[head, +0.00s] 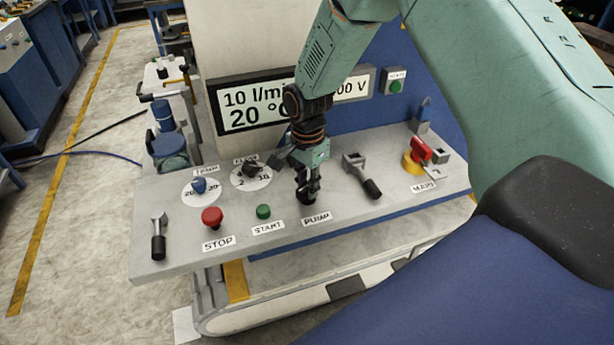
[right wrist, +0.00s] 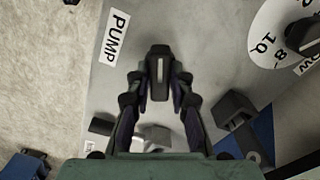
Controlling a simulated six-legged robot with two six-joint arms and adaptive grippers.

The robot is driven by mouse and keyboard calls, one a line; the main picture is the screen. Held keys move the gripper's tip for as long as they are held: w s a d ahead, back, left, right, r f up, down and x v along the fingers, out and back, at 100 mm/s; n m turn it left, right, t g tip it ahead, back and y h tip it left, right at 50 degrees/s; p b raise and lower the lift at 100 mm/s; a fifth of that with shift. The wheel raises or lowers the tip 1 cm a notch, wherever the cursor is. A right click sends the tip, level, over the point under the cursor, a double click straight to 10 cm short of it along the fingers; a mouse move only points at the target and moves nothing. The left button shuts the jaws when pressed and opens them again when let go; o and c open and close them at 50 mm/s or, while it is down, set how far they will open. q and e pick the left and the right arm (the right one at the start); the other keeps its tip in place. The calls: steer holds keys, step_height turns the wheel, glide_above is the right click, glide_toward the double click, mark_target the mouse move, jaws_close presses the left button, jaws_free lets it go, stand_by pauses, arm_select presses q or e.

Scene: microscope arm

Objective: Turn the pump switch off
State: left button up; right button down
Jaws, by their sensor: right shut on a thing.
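The pump switch (right wrist: 159,68) is a black knob with a white line, beside the PUMP label (right wrist: 115,38) in the right wrist view. In the head view it is mostly hidden under my right gripper, above the PUMP label (head: 317,218). My right gripper (head: 307,192) points down at the panel from above. In the right wrist view its two fingers (right wrist: 159,92) are on either side of the knob, shut on it. The white line runs along the fingers' direction. My left gripper is not in view.
The grey panel (head: 275,242) also carries a red STOP button (head: 212,217), a green START button (head: 263,211), a blue temperature knob (head: 199,186), a black flow knob (head: 251,170), a lever (head: 372,188) and a red main switch (head: 420,151). A display (head: 238,106) stands behind.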

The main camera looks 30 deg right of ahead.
steer(key=n+p, duration=0.1)
steer(key=n, duration=0.1)
steer(key=shift+r+n, duration=0.15)
steer(key=shift+n, duration=0.25)
steer(key=n+p, duration=0.1)
steer(key=n, duration=0.2)
steer(key=shift+n+p, duration=0.3)
steer(key=n, duration=0.3)
steer(key=shift+w+p, duration=0.1)
steer(key=shift+p, duration=0.2)
steer(key=shift+n, duration=2)
steer(key=c, duration=1.6)
jaws_free()
steer(key=o, duration=0.4)
